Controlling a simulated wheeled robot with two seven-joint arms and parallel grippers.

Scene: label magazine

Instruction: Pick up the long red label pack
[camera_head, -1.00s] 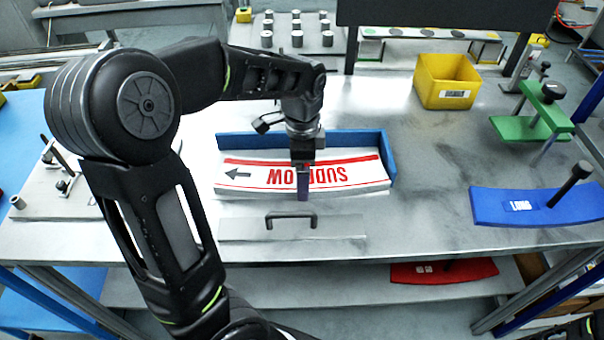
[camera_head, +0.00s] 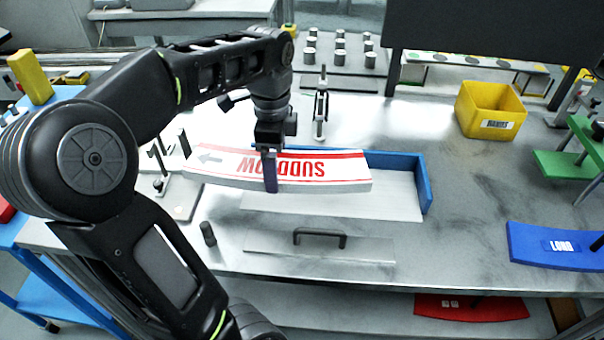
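The long label pack (camera_head: 320,170) is a curved white stack with red stripes, upside-down red lettering and a grey arrow. It is above the table, shifted left out of the blue-walled holder (camera_head: 424,184). My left gripper (camera_head: 270,176) points down at the middle of the pack, with one dark finger across its front face. It appears shut on the pack; the rear finger is hidden. The holder's pale floor shows bare at its right end. My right gripper is not in view.
A plate with a black handle (camera_head: 320,238) lies in front of the holder. A yellow bin (camera_head: 490,108), a green fixture (camera_head: 570,160) and a blue curved block (camera_head: 555,246) are at right. A red curved piece (camera_head: 470,307) lies on the lower shelf. Small posts stand at left.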

